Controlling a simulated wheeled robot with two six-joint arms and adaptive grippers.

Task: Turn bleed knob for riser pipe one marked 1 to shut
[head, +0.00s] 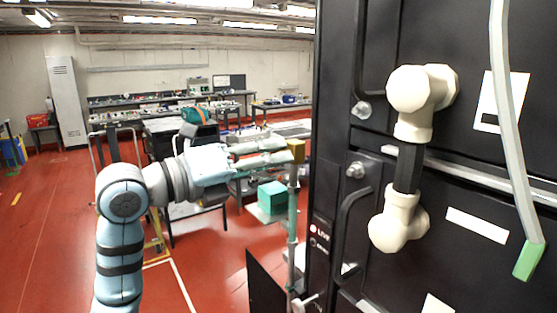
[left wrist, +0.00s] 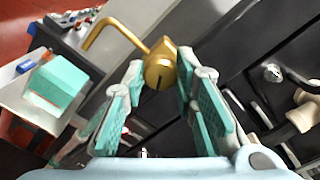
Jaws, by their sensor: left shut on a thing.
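A brass bleed knob (left wrist: 160,73) with a dark line on its round face shows between my left fingertips in the left wrist view. A bent brass spout (left wrist: 105,32) comes from its body. In the head view the brass fitting (head: 297,150) sits at the top of a thin upright pipe (head: 293,215), beside the black cabinet. My left gripper (head: 284,152) reaches it from the left and is shut on the knob; its fingers also show in the left wrist view (left wrist: 160,82). I cannot read a number 1 mark. My right gripper is not in view.
The black cabinet (head: 352,230) with handles fills the right. A cream jointed piece (head: 410,90) stands before it, and a grey strip with a green end (head: 528,260) hangs there. A teal box (head: 272,197) lies left of the pipe. Benches stand behind; red floor is open at left.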

